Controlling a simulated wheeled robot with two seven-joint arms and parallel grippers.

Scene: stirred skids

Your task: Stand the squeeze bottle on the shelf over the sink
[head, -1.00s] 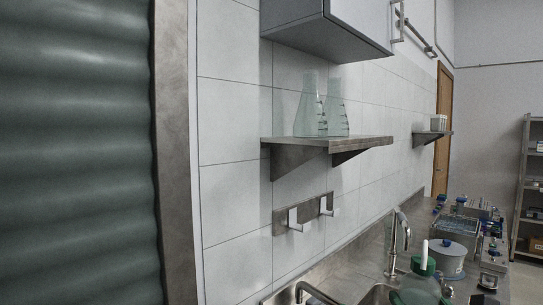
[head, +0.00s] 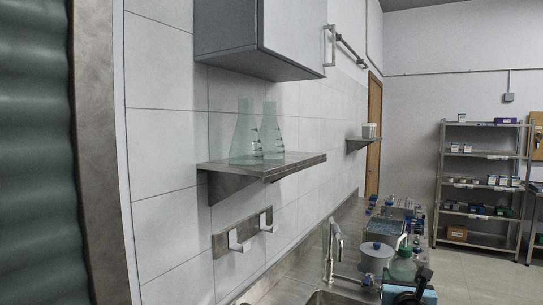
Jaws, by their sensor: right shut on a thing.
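The squeeze bottle (head: 402,266) is translucent with a green cap and a white bent nozzle, at the lower right of the head view. My right gripper (head: 413,283), dark and partly cut off by the bottom edge, is shut on the bottle. The bottle looks roughly upright. The shelf over the sink (head: 225,171) is a metal wall shelf, left of and higher in the picture than the bottle. Two glass conical flasks (head: 245,136) stand on it towards its left part. The sink (head: 326,298) shows only partly at the bottom. My left gripper is not in view.
A tall tap (head: 331,250) rises at the sink. A grey wall cabinet (head: 258,38) hangs above the shelf. The shelf's right part looks bare. A hook rail (head: 225,240) is below it. A lidded grey pot (head: 375,257) and small items crowd the counter behind the bottle.

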